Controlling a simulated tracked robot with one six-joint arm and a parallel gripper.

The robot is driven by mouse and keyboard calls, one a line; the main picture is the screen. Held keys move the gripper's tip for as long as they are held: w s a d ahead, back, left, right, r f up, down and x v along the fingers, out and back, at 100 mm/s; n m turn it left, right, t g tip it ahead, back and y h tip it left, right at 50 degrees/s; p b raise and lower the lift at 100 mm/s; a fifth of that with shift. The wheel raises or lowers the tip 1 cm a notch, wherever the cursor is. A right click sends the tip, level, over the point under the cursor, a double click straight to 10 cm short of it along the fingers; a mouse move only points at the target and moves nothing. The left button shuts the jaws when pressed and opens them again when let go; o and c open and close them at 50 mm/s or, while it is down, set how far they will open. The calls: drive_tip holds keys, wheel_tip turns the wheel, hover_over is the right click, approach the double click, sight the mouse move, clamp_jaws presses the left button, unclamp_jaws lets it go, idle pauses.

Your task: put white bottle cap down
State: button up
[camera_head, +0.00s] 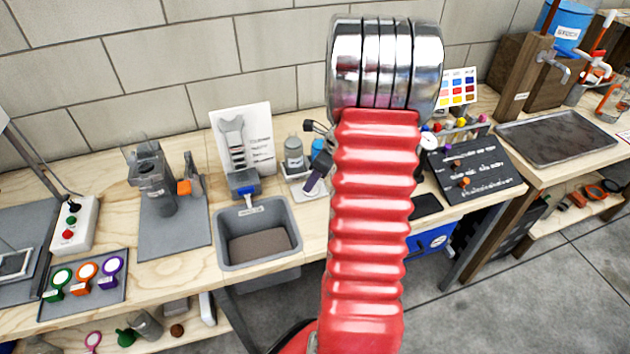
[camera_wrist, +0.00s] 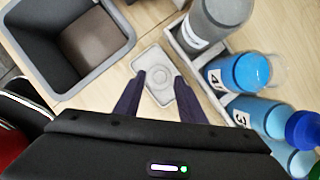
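My gripper (camera_wrist: 159,76) points down over a small light-grey plate (camera_wrist: 152,62) with a round raised or recessed ring. Its two dark fingers stand apart on either side of the ring. I see no separate white cap clearly; whether the pale round shape between the fingertips is the cap or part of the plate I cannot tell. In the head view my gripper (camera_head: 318,170) is beside the grey bottle (camera_head: 294,155), partly hidden by my red arm. The grey bottle also stands upright in the wrist view (camera_wrist: 208,22), in a light-grey rack.
Blue bottles marked 4 (camera_wrist: 240,73) and 3 (camera_wrist: 257,112) stand close right of my gripper. A grey sink-like bin (camera_head: 258,235) is to the left. A card stand (camera_head: 243,140) rises behind it. Bare wood lies between bin and plate.

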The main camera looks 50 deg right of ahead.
drive_tip(key=v, duration=1)
idle(0.4)
drive_tip(key=w+a+r+n, duration=0.1)
drive_tip(key=a+r+n, duration=0.5)
drive_tip(key=a, duration=0.4)
drive_tip(key=a+r+n, duration=0.3)
drive_tip(key=a+n, duration=0.5)
drive_tip(key=a, duration=0.2)
drive_tip(key=s+a+r+n, duration=0.1)
drive_tip(key=s+a+n, duration=0.4)
drive_tip(key=a+n, duration=0.3)
drive_tip(key=s+a+r+n+t+h, duration=0.1)
drive_tip(key=s+a+r+n, duration=0.1)
drive_tip(key=s+a+n, duration=0.3)
drive_tip(key=a+n, duration=0.4)
drive_tip(key=n, duration=0.1)
drive_tip(key=shift+a+r+n, duration=0.2)
drive_tip(key=shift+n, duration=0.2)
